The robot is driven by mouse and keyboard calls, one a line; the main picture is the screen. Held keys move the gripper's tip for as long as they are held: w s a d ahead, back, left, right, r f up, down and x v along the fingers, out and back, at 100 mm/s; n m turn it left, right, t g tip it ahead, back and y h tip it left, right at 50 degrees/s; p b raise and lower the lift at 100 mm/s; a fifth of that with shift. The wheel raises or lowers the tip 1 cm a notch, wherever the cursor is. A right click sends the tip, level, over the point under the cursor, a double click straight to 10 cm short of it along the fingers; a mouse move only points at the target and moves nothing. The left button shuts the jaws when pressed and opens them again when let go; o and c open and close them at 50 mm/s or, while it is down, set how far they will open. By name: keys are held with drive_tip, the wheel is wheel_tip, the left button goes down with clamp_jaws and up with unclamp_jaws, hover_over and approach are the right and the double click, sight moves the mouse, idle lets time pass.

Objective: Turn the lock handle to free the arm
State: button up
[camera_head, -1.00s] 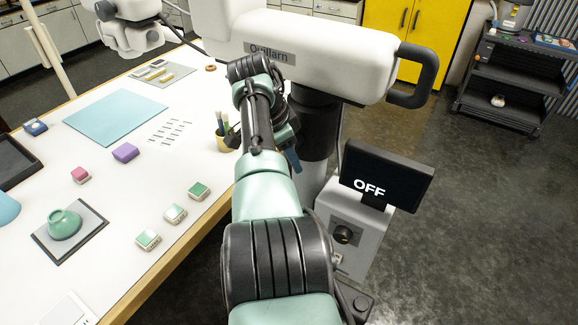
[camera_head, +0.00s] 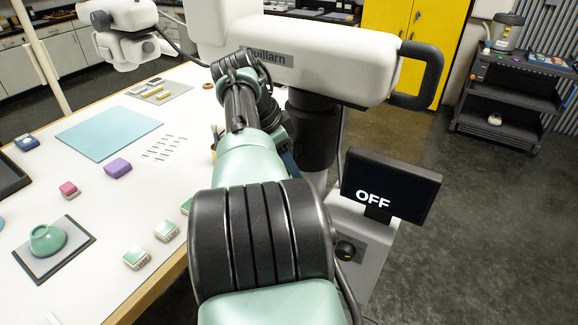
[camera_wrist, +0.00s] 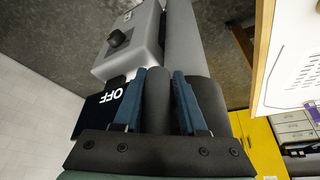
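The white machine arm labelled "Quillarn" (camera_head: 330,52) stands on a dark column (camera_head: 313,130), with a black loop handle (camera_head: 428,75) at its right end. My gripper (camera_wrist: 160,75) is in the wrist view with its two blue fingers apart. A dark rounded bar (camera_wrist: 157,98), perhaps the lock handle, lies between them. Whether the fingers touch it is unclear. The dark column (camera_wrist: 207,100) is just right of the fingers. In the head view my own arm hides most of my gripper and the bar. A black screen (camera_head: 388,184) reads OFF.
A grey control box (camera_head: 362,235) with a black knob (camera_head: 346,251) stands below the screen. A dark shelf cart (camera_head: 508,95) stands back right. Floor at right is clear.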

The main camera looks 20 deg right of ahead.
drive_tip(key=o, duration=0.3)
drive_tip(key=shift+s+d+f, duration=0.15)
drive_tip(key=shift+s+d, duration=0.1)
drive_tip(key=shift+s, duration=0.15)
drive_tip(key=shift+w, duration=0.1)
drive_tip(key=shift+w+a+r, duration=0.1)
drive_tip(key=shift+a+r, duration=0.05)
drive_tip(key=shift+r, duration=0.1)
drive_tip(key=shift+a+r+b, duration=0.3)
drive_tip(key=shift+r+b, duration=0.2)
drive_tip(key=shift+b, duration=0.65)
drive_tip(key=p+v, duration=0.4)
drive_tip(key=v, duration=0.7)
drive_tip(key=shift+r, duration=0.25)
